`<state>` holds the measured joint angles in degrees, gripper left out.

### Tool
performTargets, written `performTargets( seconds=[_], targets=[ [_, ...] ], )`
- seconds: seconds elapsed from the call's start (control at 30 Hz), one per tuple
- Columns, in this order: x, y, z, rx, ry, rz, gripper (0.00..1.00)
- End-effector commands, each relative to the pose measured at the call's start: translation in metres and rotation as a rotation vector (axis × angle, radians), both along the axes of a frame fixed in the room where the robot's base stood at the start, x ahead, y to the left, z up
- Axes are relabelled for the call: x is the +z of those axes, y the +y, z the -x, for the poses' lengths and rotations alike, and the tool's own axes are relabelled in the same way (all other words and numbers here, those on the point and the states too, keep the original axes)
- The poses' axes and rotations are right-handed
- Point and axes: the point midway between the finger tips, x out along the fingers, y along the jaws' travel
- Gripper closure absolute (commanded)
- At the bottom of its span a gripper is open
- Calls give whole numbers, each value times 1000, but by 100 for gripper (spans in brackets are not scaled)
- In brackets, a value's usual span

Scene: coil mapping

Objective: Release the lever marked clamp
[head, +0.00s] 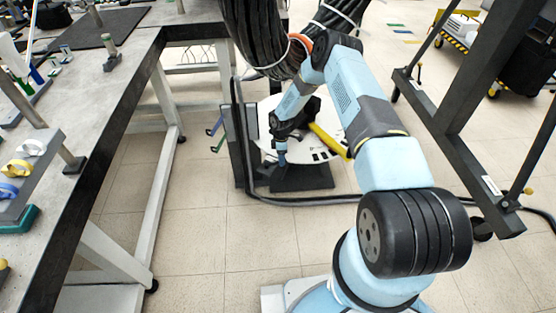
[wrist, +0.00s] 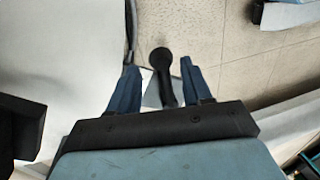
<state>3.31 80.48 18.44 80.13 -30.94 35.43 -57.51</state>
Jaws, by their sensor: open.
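In the wrist view, a black lever (wrist: 162,62) with a round knob end lies between the two blue fingers of my gripper (wrist: 158,75). The fingers are apart, one on each side of it, and I see a gap on both sides. I cannot read any marking on the lever. In the head view, my gripper (head: 281,153) points down in front of the round white plate (head: 268,108) on a dark stand (head: 303,178). The black lever cannot be made out there.
A yellow bar (head: 328,141) crosses the plate. Thick black cable coils (head: 262,35) hang above. A workbench (head: 105,85) stands left, a dark wheeled frame (head: 455,130) right.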

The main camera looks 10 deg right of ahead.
Motion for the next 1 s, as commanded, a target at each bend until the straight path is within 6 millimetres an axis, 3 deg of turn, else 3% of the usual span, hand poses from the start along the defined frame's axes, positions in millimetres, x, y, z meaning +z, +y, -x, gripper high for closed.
performTargets(
  seconds=[0.4, 0.6, 1.0],
  targets=[
    [78, -2, -18, -2, -4, 1, 51],
    [108, -4, -24, -3, -3, 1, 51],
    [124, -5, -28, -4, -2, 2, 51]
  ],
)
